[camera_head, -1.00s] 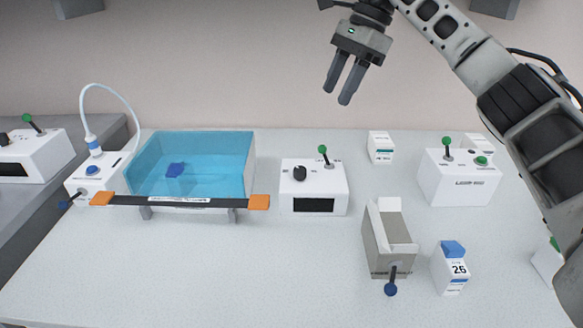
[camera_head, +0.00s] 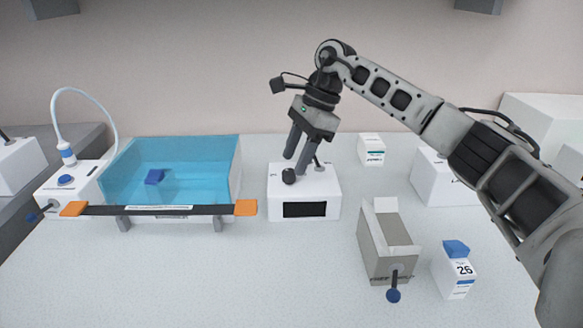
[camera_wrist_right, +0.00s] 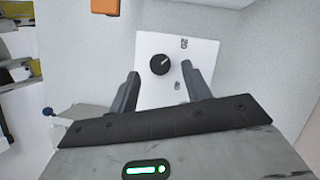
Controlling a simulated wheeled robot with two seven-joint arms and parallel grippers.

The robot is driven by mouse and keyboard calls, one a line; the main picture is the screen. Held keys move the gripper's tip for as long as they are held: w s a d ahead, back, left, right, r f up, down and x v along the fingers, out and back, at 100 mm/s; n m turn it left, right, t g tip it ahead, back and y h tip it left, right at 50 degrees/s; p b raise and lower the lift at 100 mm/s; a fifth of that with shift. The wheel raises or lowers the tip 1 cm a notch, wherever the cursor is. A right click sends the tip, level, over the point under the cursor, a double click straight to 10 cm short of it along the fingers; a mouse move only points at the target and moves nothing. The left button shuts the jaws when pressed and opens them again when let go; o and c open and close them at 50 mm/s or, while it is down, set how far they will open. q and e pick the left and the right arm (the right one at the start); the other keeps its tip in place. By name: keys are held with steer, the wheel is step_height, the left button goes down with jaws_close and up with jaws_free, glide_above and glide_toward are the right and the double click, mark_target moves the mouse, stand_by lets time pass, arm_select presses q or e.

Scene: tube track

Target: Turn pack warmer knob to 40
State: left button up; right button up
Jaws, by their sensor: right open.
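The pack warmer is a white box (camera_head: 330,207) with a dark display (camera_head: 305,210) on its front, in the middle of the table. Its black round knob (camera_head: 289,176) is on the top at the left. In the right wrist view the knob (camera_wrist_right: 160,64) shows a pale pointer line, with printed numbers beside it too small to read surely. My right gripper (camera_head: 294,165) is open and points down above the knob, with one finger on each side; it also shows in the right wrist view (camera_wrist_right: 158,82). The fingers look apart from the knob. My left gripper is not seen.
A clear blue bath (camera_head: 190,158) stands left of the warmer, with an orange-ended bar (camera_head: 160,210) along its front. A grey box (camera_head: 372,240) and a small white bottle box (camera_head: 452,280) stand at the front right. The front table is clear.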

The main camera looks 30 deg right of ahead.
mark_target(290, 171)
steer(key=shift+x, duration=1.5)
steer(key=c, duration=1)
